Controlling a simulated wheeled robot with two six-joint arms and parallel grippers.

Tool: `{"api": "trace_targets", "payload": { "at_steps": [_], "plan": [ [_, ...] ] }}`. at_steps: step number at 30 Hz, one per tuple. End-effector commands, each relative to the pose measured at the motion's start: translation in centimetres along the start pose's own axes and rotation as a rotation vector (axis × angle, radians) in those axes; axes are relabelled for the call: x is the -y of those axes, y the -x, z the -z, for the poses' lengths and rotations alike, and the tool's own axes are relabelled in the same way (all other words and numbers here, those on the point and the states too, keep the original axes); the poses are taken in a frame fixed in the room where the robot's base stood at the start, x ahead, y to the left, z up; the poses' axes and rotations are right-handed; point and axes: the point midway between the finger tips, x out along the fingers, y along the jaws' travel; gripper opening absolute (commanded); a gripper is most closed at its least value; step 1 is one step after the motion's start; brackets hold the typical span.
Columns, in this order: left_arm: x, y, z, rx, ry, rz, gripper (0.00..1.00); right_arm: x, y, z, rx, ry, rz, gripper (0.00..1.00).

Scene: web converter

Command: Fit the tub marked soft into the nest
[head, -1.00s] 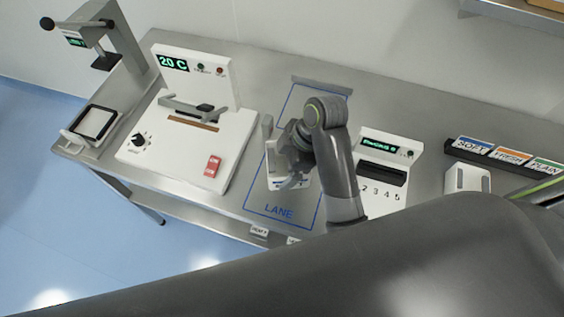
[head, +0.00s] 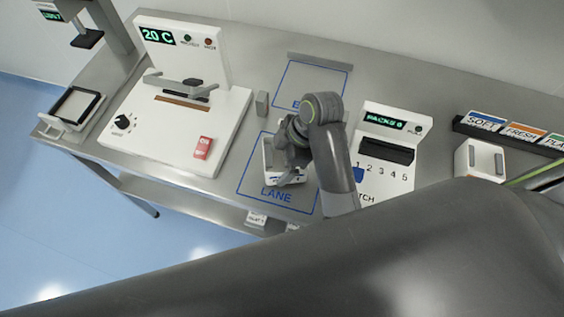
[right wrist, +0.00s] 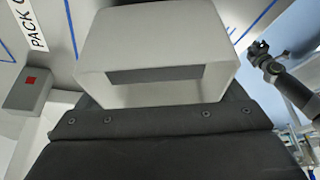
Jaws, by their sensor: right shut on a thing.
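My right gripper (head: 287,150) is shut on a white tub (head: 283,176) over the outlined area marked LANE. The tub has a bluish marking low on its near side, too small to read. In the right wrist view the white tub (right wrist: 160,45) fills the middle, with a grey band across it, close against my dark gripper. My left gripper (right wrist: 259,50) shows small at the right of that view; its jaws are unclear. It is not in the head view. I cannot tell which fixture is the nest; a black-framed tray (head: 97,108) sits at the far left.
A white machine (head: 172,120) reading 20 C stands left of the lane. A white unit (head: 400,150) with a dark slot and numbers stands to the right. Beyond it, a rack (head: 460,126) carries labels SOFT and FRESH, with a white block (head: 465,160) in front.

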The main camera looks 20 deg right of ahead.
Motion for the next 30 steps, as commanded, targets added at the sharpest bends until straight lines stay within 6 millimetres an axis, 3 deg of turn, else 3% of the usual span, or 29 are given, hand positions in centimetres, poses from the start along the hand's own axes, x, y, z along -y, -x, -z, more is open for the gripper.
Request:
{"api": "trace_targets", "payload": {
  "at_steps": [3,14,15,16,25,30],
  "plan": [
    [-0.1,0.1,-0.3,0.005,0.001,-0.001,0.36,0.1,-1.3,-0.6,0.002,-0.003,0.003,0.67],
    [-0.1,0.2,-0.7,0.011,0.001,-0.001,0.36,0.1,-1.6,-0.7,0.001,-0.002,0.003,0.67],
    [-0.1,0.1,-0.7,0.011,0.001,-0.001,0.36,0.1,-1.6,-0.7,0.001,-0.001,0.002,0.95],
    [-0.1,0.1,-0.7,0.011,0.001,-0.001,0.36,0.1,-1.6,-0.7,0.001,-0.001,0.002,0.98],
    [0.0,0.1,-0.7,0.011,0.001,0.0,0.36,0.1,-1.4,-0.6,0.001,-0.001,0.001,1.0],
    [0.0,0.6,-0.7,0.012,0.001,0.0,0.36,-0.1,0.9,-0.6,0.003,0.0,-0.003,1.0]
  ]
}}
